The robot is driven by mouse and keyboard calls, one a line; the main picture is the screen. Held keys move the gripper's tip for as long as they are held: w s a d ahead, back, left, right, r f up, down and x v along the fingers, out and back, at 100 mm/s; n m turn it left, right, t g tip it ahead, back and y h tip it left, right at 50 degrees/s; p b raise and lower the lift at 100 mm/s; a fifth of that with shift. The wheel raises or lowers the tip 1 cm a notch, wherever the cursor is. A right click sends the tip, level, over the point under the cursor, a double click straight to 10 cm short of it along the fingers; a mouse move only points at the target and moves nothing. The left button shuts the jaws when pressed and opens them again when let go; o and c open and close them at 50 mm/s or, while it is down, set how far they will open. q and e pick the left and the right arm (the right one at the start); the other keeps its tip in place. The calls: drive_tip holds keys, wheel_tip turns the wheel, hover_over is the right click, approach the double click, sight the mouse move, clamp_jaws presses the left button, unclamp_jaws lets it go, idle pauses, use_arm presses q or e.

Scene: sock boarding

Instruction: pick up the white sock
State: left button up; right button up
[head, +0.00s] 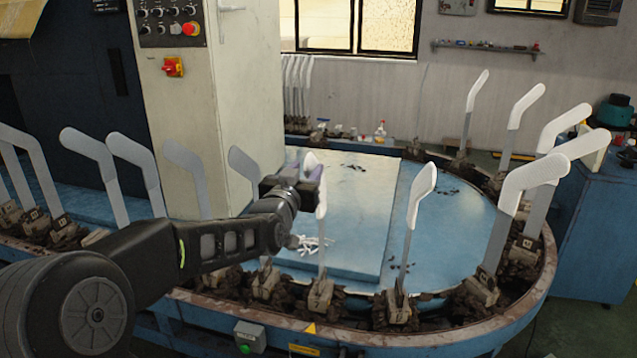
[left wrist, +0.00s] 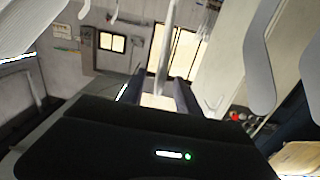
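A white sock (head: 311,159) is on an upright flat board at the front middle of the oval machine. My left gripper (head: 312,181) is at this board, its fingers at the sock's leg; the arm comes in from the left. In the left wrist view the gripper (left wrist: 158,88) has its two dark fingers apart, with the pale sock and board (left wrist: 168,45) showing as a narrow upright strip between them. I see a gap beside the strip, so the fingers look open around it. My right gripper is not in view.
Another white-socked board (head: 424,182) stands just right, and several more line the right side. Bare grey boards (head: 188,168) stand at left. A white control cabinet (head: 185,100) rises behind my arm.

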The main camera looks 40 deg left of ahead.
sight(312, 162)
use_arm(q)
drive_tip(key=shift+w+a+p, duration=0.2)
drive_tip(key=shift+w+p, duration=0.1)
drive_tip(key=shift+w, duration=0.2)
drive_tip(key=p+x, duration=0.1)
drive_tip(key=x, duration=0.3)
idle(0.4)
clamp_jaws()
